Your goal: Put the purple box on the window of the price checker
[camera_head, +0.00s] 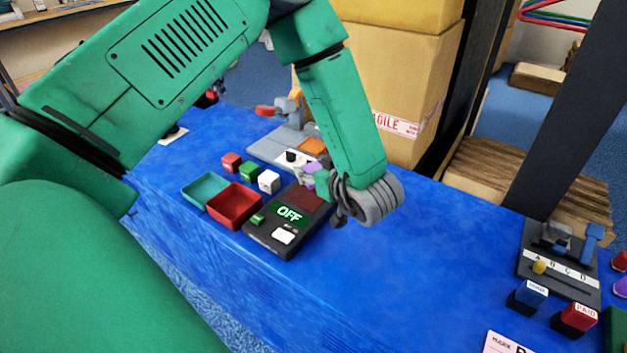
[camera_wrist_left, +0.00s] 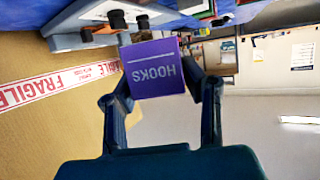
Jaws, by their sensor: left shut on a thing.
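The purple box (camera_wrist_left: 155,70), labelled HOOKS, is held between the fingers of my left gripper (camera_wrist_left: 160,88) in the left wrist view. In the head view my left gripper (camera_head: 318,182) is at the far end of the price checker, and only a small part of the purple box (camera_head: 309,169) shows there. The price checker (camera_head: 262,238) is a dark device on the blue table with a green display reading OFF. Its dark red window (camera_head: 305,198) lies just in front of the gripper. Whether the box touches it I cannot tell. My right gripper is not in view.
A red tray (camera_head: 233,207) and a teal tray (camera_head: 203,187) stand left of the checker. Red, green and white boxes (camera_head: 268,181) sit behind them. A grey device with an orange part (camera_head: 312,147) is farther back.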

